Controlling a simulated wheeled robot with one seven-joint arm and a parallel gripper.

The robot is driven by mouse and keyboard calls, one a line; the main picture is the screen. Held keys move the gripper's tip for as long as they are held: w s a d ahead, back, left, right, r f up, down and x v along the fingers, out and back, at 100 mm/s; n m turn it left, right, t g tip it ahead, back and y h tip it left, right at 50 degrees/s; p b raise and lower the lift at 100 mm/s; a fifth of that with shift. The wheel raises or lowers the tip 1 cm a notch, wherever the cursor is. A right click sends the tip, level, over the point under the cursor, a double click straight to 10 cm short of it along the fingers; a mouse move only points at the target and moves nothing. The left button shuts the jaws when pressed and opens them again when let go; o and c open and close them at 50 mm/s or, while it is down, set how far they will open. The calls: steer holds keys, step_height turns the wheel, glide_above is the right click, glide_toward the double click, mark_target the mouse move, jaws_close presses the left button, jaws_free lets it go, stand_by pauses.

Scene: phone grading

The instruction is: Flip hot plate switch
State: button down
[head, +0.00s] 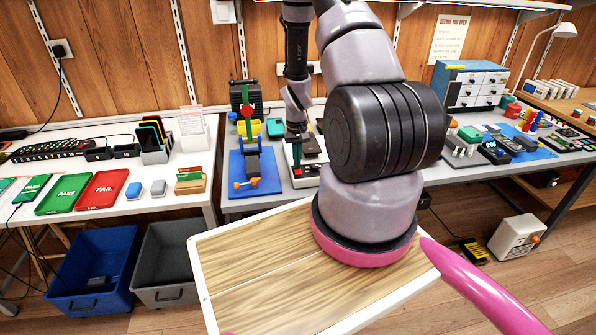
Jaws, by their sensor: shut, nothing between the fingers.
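My gripper (297,150) points down over the back worktable, at the end of my arm. It looks shut and empty. Just below it and to its right is a low device with a dark top and a pale edge (303,178). It may be the hot plate, but I cannot be sure. Its switch is too small to make out, and my gripper and arm hide part of the device. I cannot tell whether the fingertips touch it.
A blue stand (256,183) with a yellow and red fixture is close on the left. Green PASS (66,192) and red FAIL (102,190) trays lie on the left table. Blue (92,262) and grey (167,256) bins stand on the floor. A drawer cabinet (469,86) stands back right.

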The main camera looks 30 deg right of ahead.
steer(key=shift+f, duration=0.15)
steer(key=shift+r, duration=3.55)
steer(key=s+a+r+t, duration=0.1)
steer(key=a+r+t, duration=0.15)
steer(key=r, duration=1.05)
steer(key=s+a+r+t, duration=0.15)
steer(key=a+r, duration=0.25)
steer(key=r, duration=1)
steer(key=s+a+r+t, duration=0.1)
steer(key=s+a+r, duration=0.1)
steer(key=s+r, duration=0.3)
steer(key=s+a+r+t+y, duration=0.1)
steer(key=s+a+r, duration=0.1)
steer(key=s+r, duration=0.3)
steer(key=s+a+r+m+t+y, duration=0.1)
steer(key=s+a+r, duration=0.2)
steer(key=s+r, duration=0.2)
steer(key=shift+s+r, duration=0.15)
steer(key=shift+s, duration=0.95)
